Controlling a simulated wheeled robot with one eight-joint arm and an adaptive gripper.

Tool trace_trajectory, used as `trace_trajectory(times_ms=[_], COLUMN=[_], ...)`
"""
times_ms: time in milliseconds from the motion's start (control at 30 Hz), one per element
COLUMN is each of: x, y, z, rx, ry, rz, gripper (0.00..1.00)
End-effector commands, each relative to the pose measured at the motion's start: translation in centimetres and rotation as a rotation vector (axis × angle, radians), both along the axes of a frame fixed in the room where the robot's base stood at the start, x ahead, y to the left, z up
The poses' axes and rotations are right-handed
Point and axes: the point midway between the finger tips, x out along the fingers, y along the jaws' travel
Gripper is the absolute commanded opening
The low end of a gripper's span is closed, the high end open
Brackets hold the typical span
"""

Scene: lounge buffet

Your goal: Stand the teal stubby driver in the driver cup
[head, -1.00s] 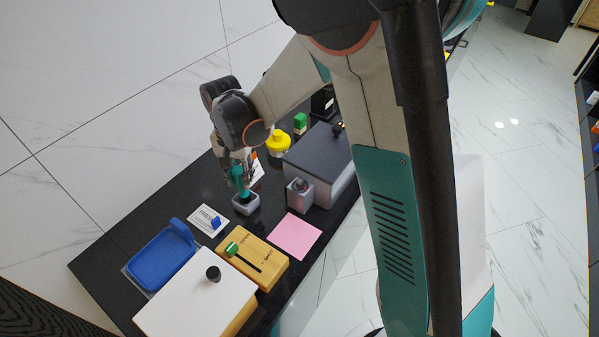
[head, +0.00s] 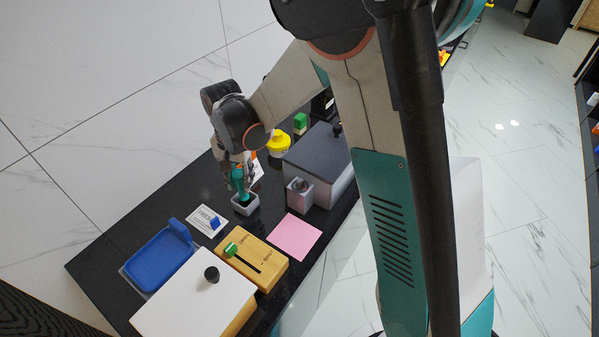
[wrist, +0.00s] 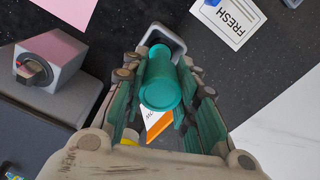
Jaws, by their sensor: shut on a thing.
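The teal stubby driver (head: 241,183) is upright in my gripper (head: 237,174), directly over the driver cup. In the wrist view the driver's round teal end (wrist: 160,90) faces the camera between both fingers of my gripper (wrist: 160,97). The driver cup (head: 245,208) is a small grey square cup standing on the dark counter. Its rim shows behind the driver in the wrist view (wrist: 176,40). The driver's lower end is at the cup's mouth; I cannot tell how deep it sits.
A grey block with a round fitting (head: 299,193) stands right of the cup beside a large grey box (head: 318,155). A yellow-lidded jar (head: 278,143) stands behind. A FRESH card (head: 206,221), blue tray (head: 158,260), pink sheet (head: 294,237) and wooden slider box (head: 268,267) lie in front.

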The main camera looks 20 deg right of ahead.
Motion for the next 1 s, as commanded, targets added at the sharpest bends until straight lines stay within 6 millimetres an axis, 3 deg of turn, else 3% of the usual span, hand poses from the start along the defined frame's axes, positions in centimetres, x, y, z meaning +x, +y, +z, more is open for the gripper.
trace_trajectory(times_ms=[667, 700, 800, 1000], x=[0.0, 0.0, 0.0, 0.0], y=[0.0, 0.0, 0.0, 0.0], z=[-1.3, -1.3, -1.2, -1.2], rx=[0.000, 0.000, 0.000, 0.000], ry=[0.000, 0.000, 0.000, 0.000], rz=[0.000, 0.000, 0.000, 0.000], gripper=[0.00, 0.32, 0.51, 0.51])
